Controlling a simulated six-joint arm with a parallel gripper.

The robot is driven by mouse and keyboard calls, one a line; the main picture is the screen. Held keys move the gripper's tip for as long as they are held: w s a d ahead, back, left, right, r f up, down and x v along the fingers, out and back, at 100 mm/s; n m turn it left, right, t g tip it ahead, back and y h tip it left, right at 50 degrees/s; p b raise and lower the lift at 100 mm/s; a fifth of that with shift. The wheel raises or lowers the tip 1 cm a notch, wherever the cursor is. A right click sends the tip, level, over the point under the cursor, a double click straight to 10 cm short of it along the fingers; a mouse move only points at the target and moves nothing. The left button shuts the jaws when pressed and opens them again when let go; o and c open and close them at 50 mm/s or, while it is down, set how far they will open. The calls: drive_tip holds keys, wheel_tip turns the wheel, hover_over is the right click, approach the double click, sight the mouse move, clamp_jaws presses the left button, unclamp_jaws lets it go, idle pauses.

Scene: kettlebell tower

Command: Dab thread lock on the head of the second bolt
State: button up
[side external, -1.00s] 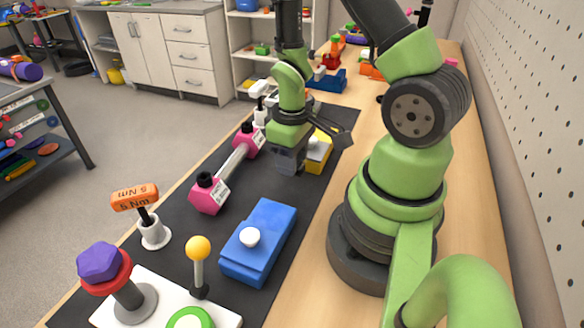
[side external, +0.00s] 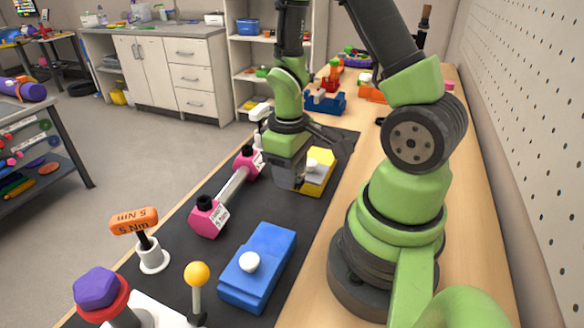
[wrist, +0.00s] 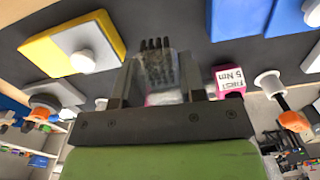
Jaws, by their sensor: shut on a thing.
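My gripper (side external: 288,180) is low over the dark mat. In the wrist view its jaws (wrist: 160,88) are shut on a pale translucent piece with dark bristle-like tips (wrist: 155,62), perhaps a brush. A bar joins a near pink block (side external: 208,216) and a far pink block (side external: 248,158), each with a dark bolt head on top. The near block's label reads "FIRST 5 Nm" in the wrist view (wrist: 229,80). The far block is left of my gripper. A yellow box (side external: 325,181) with a white knob is just right of my gripper. I cannot tell whether the held piece touches anything.
A blue box (side external: 265,243) with a white knob lies on the mat (side external: 215,270). An orange "5 Nm" handle (side external: 134,221) stands in a white holder. A yellow-ball post (side external: 196,274) and a purple-topped stand (side external: 97,290) are in front.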

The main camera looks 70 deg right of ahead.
drive_tip(key=s+a+r+g, duration=0.1)
drive_tip(key=a+r+g, duration=0.2)
drive_tip(key=a, duration=0.7)
drive_tip(key=shift+s+n, duration=0.4)
drive_tip(key=shift+a, duration=0.1)
drive_tip(key=shift+f, duration=3.2)
drive_tip(key=shift+f, duration=0.3)
wheel_tip(320, 180, up, 7)
